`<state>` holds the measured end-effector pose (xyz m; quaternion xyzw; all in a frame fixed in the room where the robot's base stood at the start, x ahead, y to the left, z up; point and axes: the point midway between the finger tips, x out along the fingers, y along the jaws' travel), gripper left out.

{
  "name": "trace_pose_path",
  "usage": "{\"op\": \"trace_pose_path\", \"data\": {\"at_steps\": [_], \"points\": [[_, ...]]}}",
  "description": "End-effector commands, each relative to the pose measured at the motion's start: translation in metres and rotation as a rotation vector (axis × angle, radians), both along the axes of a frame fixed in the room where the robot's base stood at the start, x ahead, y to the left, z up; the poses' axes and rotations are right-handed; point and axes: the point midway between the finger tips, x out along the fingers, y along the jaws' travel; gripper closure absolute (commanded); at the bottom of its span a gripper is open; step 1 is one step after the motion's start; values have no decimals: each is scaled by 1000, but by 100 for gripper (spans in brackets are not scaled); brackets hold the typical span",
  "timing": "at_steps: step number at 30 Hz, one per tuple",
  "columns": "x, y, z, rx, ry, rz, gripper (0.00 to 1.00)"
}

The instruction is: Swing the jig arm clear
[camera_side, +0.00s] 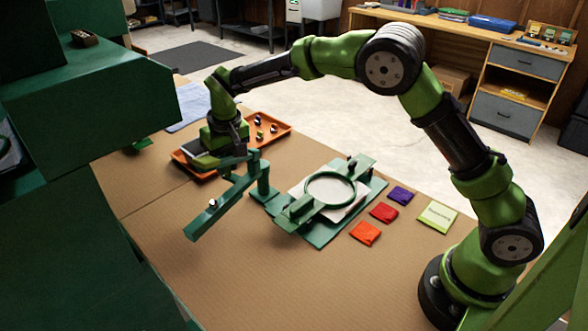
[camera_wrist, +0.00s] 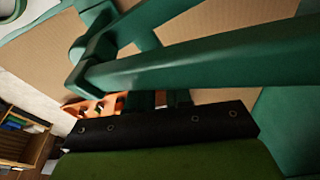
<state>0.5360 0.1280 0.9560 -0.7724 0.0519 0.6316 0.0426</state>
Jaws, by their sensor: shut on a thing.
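The jig arm (camera_side: 222,205) is a dark green bar joined to an upright green post (camera_side: 263,176). It reaches toward the lower left over the bare table, left of the green jig base (camera_side: 318,228) and clear of the round hoop (camera_side: 331,188). A small pale knob (camera_side: 213,204) sits on it. My gripper (camera_side: 232,161) is at the jig arm's far side and shut on it; the exact contact is hard to see. In the wrist view, the green bar (camera_wrist: 190,62) crosses close in front of my gripper (camera_wrist: 160,98).
An orange tray (camera_side: 279,129) with small spools lies behind and under my gripper. Purple (camera_side: 401,195), red (camera_side: 384,212) and orange (camera_side: 365,233) packets and a pale green card (camera_side: 438,216) lie right of the jig. A large green machine (camera_side: 85,100) stands at left. The front table is clear.

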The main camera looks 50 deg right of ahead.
Motion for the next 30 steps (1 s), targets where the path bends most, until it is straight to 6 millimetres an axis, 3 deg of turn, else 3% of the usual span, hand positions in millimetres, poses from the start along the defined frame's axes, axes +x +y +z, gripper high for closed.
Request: {"op": "trace_pose_path", "data": {"at_steps": [2,3,7,17,30], "points": [[0,0,0,0,-1,0,100],[0,0,0,0,-1,1,75],[0,0,0,0,0,1,57],[0,0,5,0,-2,2,57],[0,0,54,-1,-2,2,57]]}}
